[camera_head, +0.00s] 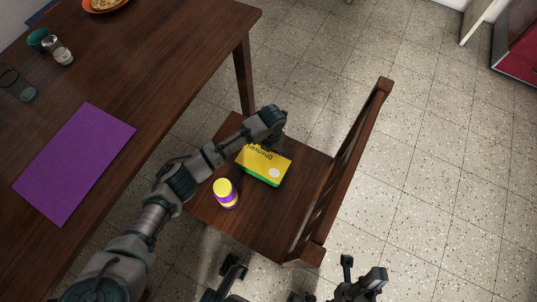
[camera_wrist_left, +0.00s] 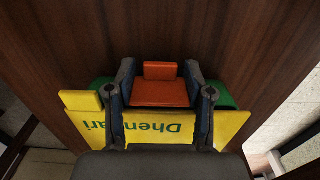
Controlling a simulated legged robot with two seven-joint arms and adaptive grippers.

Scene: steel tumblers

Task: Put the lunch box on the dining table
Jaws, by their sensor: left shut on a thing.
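The lunch box (camera_head: 266,167) is yellow and green with dark lettering and lies on the seat of a wooden chair. In the left wrist view the lunch box (camera_wrist_left: 160,131) shows yellow and green, with an orange part between my fingers. My left gripper (camera_wrist_left: 161,98) is shut on the lunch box, one finger on each side of the orange part. In the head view my left arm hides part of the box. The wooden dining table (camera_head: 160,65) stands at the left. My right gripper (camera_head: 362,271) is at the bottom edge, its fingers apart and empty.
A yellow and purple container (camera_head: 225,192) stands on the chair (camera_head: 275,218) beside the box. The chair's backrest (camera_head: 350,165) rises at the right. The table holds a purple mat (camera_head: 75,160), a shaker (camera_head: 60,51), a green cup (camera_head: 38,38), glasses (camera_head: 27,93) and an orange dish (camera_head: 102,5).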

